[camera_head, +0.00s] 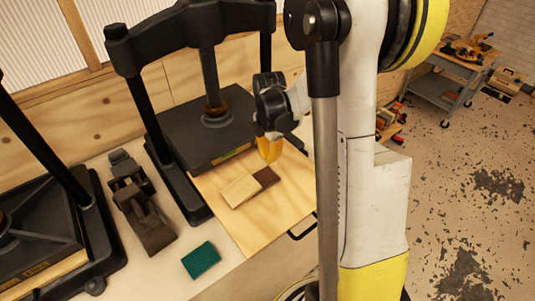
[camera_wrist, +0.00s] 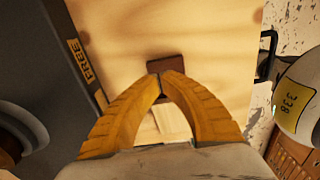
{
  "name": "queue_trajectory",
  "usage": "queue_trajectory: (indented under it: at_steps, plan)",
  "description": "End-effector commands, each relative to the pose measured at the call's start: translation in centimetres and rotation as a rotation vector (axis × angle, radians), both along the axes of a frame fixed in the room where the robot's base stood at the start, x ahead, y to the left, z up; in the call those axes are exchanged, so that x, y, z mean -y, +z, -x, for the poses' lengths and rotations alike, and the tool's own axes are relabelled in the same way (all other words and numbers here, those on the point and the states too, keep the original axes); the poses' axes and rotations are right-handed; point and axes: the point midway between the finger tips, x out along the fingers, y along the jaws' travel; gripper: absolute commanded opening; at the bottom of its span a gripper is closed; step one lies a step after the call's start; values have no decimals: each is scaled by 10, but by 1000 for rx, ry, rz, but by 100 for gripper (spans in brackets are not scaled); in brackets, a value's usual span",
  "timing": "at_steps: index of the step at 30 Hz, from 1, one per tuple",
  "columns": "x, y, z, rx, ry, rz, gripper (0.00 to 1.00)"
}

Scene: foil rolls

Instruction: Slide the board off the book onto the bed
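A small pale wooden board (camera_head: 239,190) lies flat on the large plywood bed (camera_head: 268,222) that juts out from a black press. A dark brown book (camera_head: 267,177) shows at the board's right end; whether the board rests on top of it is hard to tell. In the wrist view, the book (camera_wrist: 168,64) lies just beyond my fingertips. The board (camera_wrist: 168,118) shows partly between my fingers, which hide the rest. My gripper (camera_head: 269,152) points down above the bed, behind the book. Its yellow fingers (camera_wrist: 162,80) arch together with their tips meeting, and nothing shows between the tips.
The press platen (camera_head: 200,128) and its black frame stand close behind and left of my gripper. A dark hand plane (camera_head: 143,215) and a teal book (camera_head: 201,260) lie on the bench to the left. A black handle (camera_head: 302,228) projects at the bed's right edge.

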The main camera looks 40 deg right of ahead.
Motion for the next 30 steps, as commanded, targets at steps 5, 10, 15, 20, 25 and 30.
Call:
queue_trajectory:
  at_steps: [5, 10, 15, 20, 25, 30]
  plan:
    - [0, -42, 0, -1, 0, 1, 0]
    - [-15, -57, 0, -1, 3, 1, 0]
    - [-34, -56, 1, -1, 2, 1, 0]
    - [-40, -56, 1, -1, -1, 1, 0]
    - [-40, -56, 1, -1, -1, 1, 0]
    - [-42, -56, 1, -1, 0, 1, 0]
